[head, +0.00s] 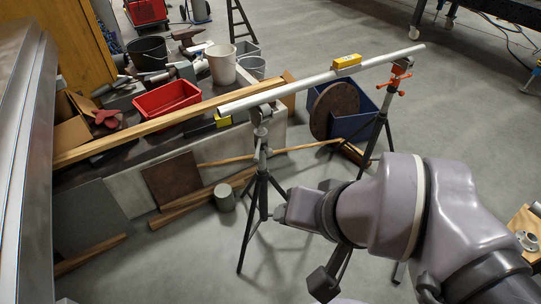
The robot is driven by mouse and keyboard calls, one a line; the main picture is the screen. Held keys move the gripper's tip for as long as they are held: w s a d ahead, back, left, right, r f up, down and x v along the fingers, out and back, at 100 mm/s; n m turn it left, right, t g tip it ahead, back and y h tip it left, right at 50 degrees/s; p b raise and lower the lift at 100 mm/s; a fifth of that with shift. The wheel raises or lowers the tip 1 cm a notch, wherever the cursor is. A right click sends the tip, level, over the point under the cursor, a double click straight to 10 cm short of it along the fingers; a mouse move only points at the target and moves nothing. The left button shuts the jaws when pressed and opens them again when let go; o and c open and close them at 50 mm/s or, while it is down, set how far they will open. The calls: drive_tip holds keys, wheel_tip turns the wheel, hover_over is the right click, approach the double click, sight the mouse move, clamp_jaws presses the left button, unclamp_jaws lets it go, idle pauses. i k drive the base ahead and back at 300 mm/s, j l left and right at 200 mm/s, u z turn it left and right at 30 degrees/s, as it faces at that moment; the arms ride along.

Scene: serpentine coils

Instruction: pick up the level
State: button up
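The level (346,61) is a small yellow block sitting on top of a long pale pipe (300,84), nearer the pipe's right end. The pipe rests across two tripod stands, a dark one (262,165) at left and one with an orange-red head (394,80) at right. My arm fills the lower right of the head view. My gripper (326,284) is a dark shape at the bottom, below and well apart from the level. Its fingers are not clear enough to show whether they are open or shut.
A low wall or bench (235,150) at left carries a red bin (167,98), buckets and a long wooden beam (170,122). A blue bin (352,122) with a rusty disc stands behind the tripods. Open grey floor (450,115) lies to the right.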

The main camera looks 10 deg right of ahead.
sight(349, 63)
drive_tip(key=i+l, duration=0.9)
drive_tip(key=i+l+u, duration=0.1)
drive_tip(key=i+l, duration=0.8)
drive_tip(key=l, duration=0.1)
